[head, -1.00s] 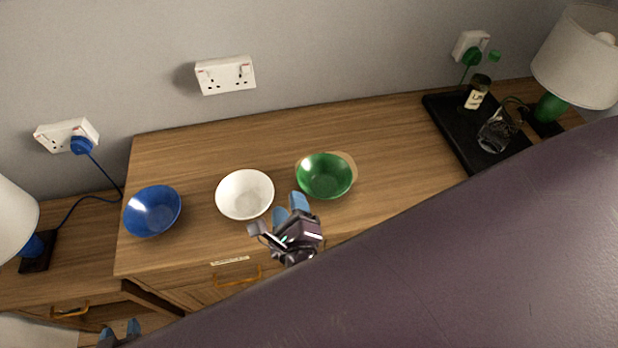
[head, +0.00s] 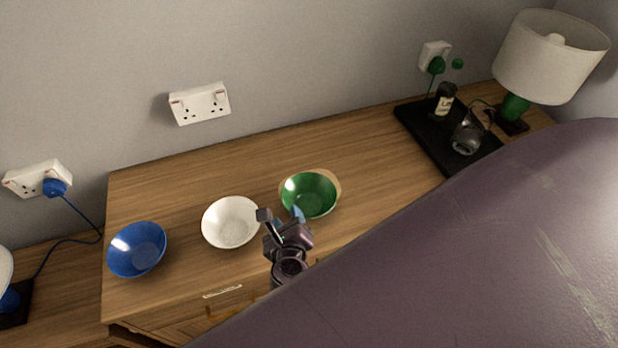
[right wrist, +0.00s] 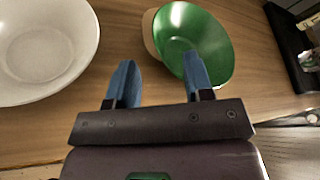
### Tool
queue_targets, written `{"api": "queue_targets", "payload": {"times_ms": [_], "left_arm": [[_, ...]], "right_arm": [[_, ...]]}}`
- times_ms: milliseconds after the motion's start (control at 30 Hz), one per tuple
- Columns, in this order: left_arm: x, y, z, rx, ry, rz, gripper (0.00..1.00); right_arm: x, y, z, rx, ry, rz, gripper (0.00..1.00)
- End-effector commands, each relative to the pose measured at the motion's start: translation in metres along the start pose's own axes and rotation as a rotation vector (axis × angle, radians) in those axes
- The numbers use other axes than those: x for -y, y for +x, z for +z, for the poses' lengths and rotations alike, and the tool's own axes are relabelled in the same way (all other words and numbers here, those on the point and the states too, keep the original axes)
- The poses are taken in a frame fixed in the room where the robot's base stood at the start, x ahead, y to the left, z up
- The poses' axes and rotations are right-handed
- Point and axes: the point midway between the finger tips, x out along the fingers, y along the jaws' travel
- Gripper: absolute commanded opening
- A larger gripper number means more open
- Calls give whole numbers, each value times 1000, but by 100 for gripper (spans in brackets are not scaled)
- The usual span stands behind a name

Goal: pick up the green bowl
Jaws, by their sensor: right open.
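The green bowl (head: 310,195) stands upright on the wooden dresser top, with a tan, board-like edge showing behind it. In the right wrist view the green bowl (right wrist: 196,38) is ahead, toward the right finger. My right gripper (head: 282,216) is at the near left side of the green bowl. In the right wrist view its blue fingers (right wrist: 160,85) are apart with nothing between them; the right fingertip overlaps the bowl's near rim in the picture. Whether it touches cannot be told. My left gripper is not in view now.
A white bowl (head: 231,222) stands just left of my right gripper, and a blue bowl (head: 137,249) farther left. The dresser behind the bowls is clear.

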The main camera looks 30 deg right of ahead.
Motion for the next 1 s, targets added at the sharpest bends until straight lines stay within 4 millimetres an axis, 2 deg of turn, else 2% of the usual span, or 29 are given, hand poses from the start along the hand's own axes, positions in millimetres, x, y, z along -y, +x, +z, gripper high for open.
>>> {"api": "queue_targets", "payload": {"times_ms": [333, 667, 900, 1000], "left_arm": [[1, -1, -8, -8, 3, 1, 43], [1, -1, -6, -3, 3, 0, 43], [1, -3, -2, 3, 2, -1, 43], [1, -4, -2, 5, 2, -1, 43]], "right_arm": [[2, 42, 1, 2, -3, 1, 47], [2, 48, 0, 1, -1, 1, 47], [2, 48, 0, 0, -1, 1, 12], [2, 48, 0, 0, -1, 1, 0]]}}
